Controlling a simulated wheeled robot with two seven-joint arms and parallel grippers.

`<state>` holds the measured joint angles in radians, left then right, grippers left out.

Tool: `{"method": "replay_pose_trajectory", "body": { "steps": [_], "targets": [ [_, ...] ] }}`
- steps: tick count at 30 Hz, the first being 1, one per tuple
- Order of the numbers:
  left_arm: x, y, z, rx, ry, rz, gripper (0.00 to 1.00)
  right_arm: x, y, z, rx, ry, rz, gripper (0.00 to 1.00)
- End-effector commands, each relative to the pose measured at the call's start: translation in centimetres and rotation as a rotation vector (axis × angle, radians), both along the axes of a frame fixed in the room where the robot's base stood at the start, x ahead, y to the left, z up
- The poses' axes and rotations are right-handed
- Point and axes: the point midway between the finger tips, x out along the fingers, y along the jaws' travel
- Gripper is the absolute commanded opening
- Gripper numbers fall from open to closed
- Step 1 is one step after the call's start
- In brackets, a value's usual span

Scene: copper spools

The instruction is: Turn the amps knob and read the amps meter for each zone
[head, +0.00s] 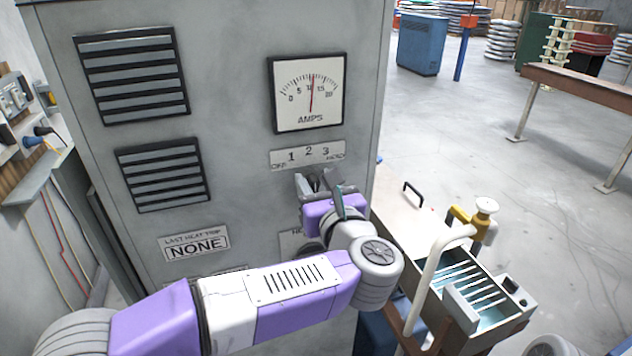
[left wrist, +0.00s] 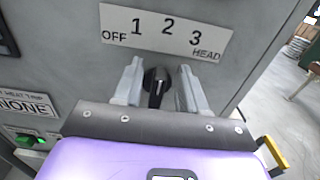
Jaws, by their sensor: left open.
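The amps meter (head: 309,95) is a square white dial in a black frame on the grey cabinet. Its red needle stands close to the 10 mark. Below it, the label plate (head: 307,154) reads OFF, 1, 2, 3, HEAD; it also shows in the left wrist view (left wrist: 166,33). The black amps knob (left wrist: 156,86) has a white mark on it. My left gripper (head: 318,182) is open, with one finger on each side of the knob in the left wrist view and gaps beside it. In the head view my gripper hides the knob. My right gripper is not seen.
Vents (head: 132,76) and a "LAST HEAT TRIP: NONE" plate (head: 194,244) are on the cabinet's left. A green button (left wrist: 27,140) shows in the left wrist view. A trough (head: 470,284) with a yellow-handled valve (head: 470,222) stands right of the cabinet.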

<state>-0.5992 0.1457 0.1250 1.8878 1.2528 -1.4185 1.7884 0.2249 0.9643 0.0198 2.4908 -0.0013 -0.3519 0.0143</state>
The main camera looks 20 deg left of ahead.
Motion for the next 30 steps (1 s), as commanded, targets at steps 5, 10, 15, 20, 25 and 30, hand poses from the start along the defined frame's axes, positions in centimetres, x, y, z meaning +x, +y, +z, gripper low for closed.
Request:
{"method": "replay_pose_trajectory", "body": {
  "steps": [5, 10, 15, 20, 25, 30],
  "targets": [
    [0.0, 0.0, 0.0, 0.001, 0.001, 0.0, 0.31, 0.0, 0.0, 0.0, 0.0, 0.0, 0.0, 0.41],
    [0.0, 0.0, 0.0, 0.001, 0.001, 0.0, 0.05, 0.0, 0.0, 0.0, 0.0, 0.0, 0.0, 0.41],
    [0.0, 0.0, 0.0, 0.002, 0.001, 0.0, 0.0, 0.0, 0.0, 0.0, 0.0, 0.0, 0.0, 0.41],
    [0.0, -0.1, -0.1, 0.019, 0.013, 0.0, 0.0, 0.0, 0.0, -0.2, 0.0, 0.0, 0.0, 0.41],
    [0.1, -0.2, -0.2, 0.08, 0.054, 0.001, 0.0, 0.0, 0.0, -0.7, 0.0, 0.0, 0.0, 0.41],
    [0.3, -0.4, -0.3, 0.177, 0.12, 0.0, 0.0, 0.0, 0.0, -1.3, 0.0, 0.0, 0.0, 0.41]
  ]
}}
